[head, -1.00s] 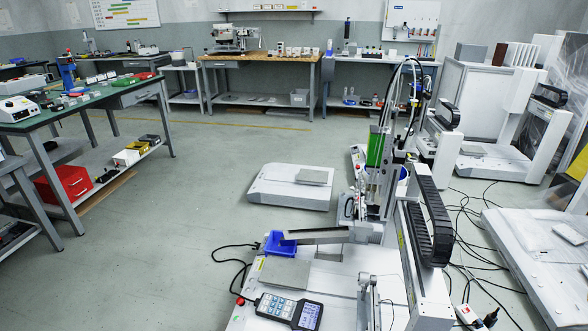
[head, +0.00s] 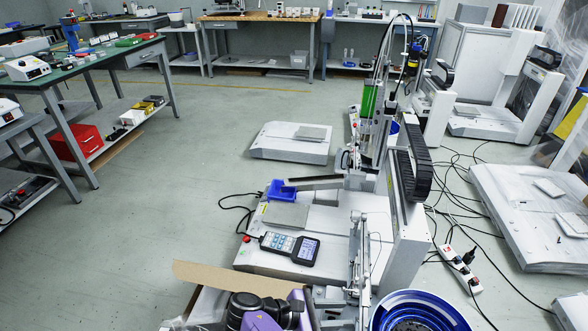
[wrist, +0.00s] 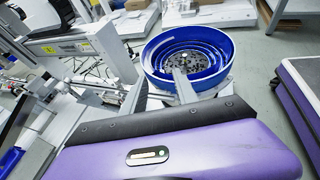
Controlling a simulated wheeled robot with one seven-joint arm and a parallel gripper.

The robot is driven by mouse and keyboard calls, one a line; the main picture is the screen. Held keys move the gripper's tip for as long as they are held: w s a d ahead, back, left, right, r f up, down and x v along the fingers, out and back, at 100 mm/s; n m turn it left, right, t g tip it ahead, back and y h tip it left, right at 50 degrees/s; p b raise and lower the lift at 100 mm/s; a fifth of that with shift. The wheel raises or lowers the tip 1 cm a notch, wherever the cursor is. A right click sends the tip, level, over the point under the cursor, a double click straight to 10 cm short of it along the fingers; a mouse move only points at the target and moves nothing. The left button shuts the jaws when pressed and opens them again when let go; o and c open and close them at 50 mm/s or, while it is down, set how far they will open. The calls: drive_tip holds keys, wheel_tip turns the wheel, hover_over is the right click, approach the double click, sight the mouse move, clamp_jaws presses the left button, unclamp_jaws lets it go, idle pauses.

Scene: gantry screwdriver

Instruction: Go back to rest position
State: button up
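The gantry screwdriver machine (head: 374,160) stands right of centre in the head view, with a green cylinder on its upright. My purple and black arm (head: 262,312) shows at the bottom edge of the head view, in front of the machine. In the wrist view a purple and black part with a small indicator light fills the bottom, and I take it as mine. No object shows held.
A blue bowl feeder (head: 420,312), also in the wrist view (wrist: 188,52), stands close to my arm. A handheld controller (head: 290,247) and a blue bin (head: 282,190) rest on the machine base.

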drive_tip(key=s+f+m+y+b, duration=0.1)
drive_tip(key=s+f+y, duration=0.2)
drive_tip(key=s+f, duration=0.35)
drive_tip(key=s+f+m+y+b, duration=0.1)
drive_tip(key=s+f+y, duration=0.15)
drive_tip(key=f, duration=0.75)
drive_tip(key=s+f+m+y+b, duration=0.1)
drive_tip(key=s+f+y, duration=0.1)
drive_tip(key=s+f, duration=0.45)
drive_tip(key=s+m+t+y+b, duration=0.3)
drive_tip(key=s+m+y, duration=0.3)
drive_tip(key=s, duration=0.5)
drive_tip(key=s+d+r+m+t+b, duration=0.1)
drive_tip(key=s+d+r+m+t, duration=0.25)
drive_tip(key=r, duration=0.75)
drive_tip(key=s+d+r+m+t+b, duration=0.2)
drive_tip(key=r+m+t, duration=0.15)
drive_tip(key=r, duration=0.75)
drive_tip(key=s+d+r+m+t+b, duration=0.1)
drive_tip(key=s+d+r+m+t, duration=0.2)
drive_tip(key=r, duration=0.8)
wheel_tip(320, 180, up, 34)
drive_tip(key=m+g+p, duration=0.1)
drive_tip(key=p, duration=3.2)
drive_tip(key=shift+w+d+p, duration=0.15)
drive_tip(key=shift+w+p, duration=0.2)
drive_tip(key=shift+p, duration=0.05)
